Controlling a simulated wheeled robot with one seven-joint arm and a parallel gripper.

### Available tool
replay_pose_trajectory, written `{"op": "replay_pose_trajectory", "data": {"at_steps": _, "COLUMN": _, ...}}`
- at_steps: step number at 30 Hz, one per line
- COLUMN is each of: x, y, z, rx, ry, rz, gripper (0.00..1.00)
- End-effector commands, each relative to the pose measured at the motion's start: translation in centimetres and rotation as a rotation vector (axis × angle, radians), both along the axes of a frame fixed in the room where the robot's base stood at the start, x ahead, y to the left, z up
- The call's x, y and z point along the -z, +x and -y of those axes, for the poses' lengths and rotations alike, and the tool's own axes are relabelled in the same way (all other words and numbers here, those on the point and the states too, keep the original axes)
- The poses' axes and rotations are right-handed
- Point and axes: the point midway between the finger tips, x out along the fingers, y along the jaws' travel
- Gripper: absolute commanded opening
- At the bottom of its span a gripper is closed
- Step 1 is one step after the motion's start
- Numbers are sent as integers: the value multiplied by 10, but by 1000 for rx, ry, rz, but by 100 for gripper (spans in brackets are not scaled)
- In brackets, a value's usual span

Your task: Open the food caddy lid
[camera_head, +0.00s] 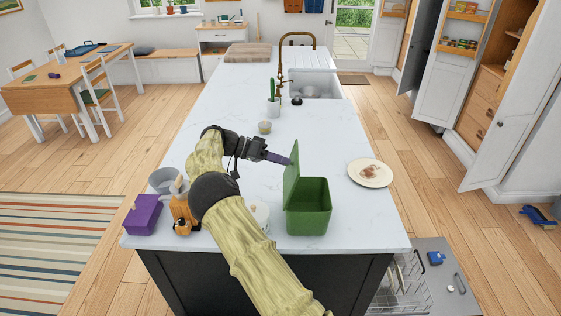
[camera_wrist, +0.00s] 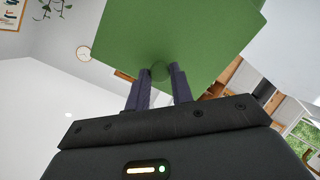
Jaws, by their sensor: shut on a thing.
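The green food caddy (camera_head: 308,222) stands upright on the near end of the white island. Its lid (camera_head: 292,176) stands up, nearly vertical, along the caddy's left side, and the inside of the caddy shows. My gripper (camera_head: 287,160) reaches in from the left and touches the lid's left face. In the wrist view the lid (camera_wrist: 195,35) fills the upper middle as a flat green panel with a small round knob (camera_wrist: 160,71). My gripper's two dark fingers (camera_wrist: 160,75) are on either side of the knob, shut on it.
A plate with brown scraps (camera_head: 370,173) lies right of the caddy. A purple box (camera_head: 142,215), a grey pot (camera_head: 163,179) and an orange figure (camera_head: 182,214) stand at the near left. An open dishwasher (camera_head: 440,290) is at the lower right.

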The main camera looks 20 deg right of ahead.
Motion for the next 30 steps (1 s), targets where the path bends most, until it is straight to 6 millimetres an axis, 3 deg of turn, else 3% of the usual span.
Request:
{"op": "replay_pose_trajectory", "data": {"at_steps": 8, "x": 7, "y": 1, "z": -7, "rx": -11, "ry": 13, "rz": -4, "gripper": 0}}
{"op": "replay_pose_trajectory", "data": {"at_steps": 9, "x": 7, "y": 1, "z": -7, "rx": -11, "ry": 14, "rz": -3, "gripper": 28}}
{"op": "replay_pose_trajectory", "data": {"at_steps": 12, "x": 6, "y": 1, "z": -7, "rx": -12, "ry": 11, "rz": -3, "gripper": 45}}
{"op": "replay_pose_trajectory", "data": {"at_steps": 23, "x": 1, "y": 1, "z": -4, "rx": -3, "ry": 6, "rz": -1, "gripper": 45}}
{"op": "replay_pose_trajectory", "data": {"at_steps": 30, "x": -13, "y": 4, "z": -23, "rx": 8, "ry": 6, "rz": 0, "gripper": 45}}
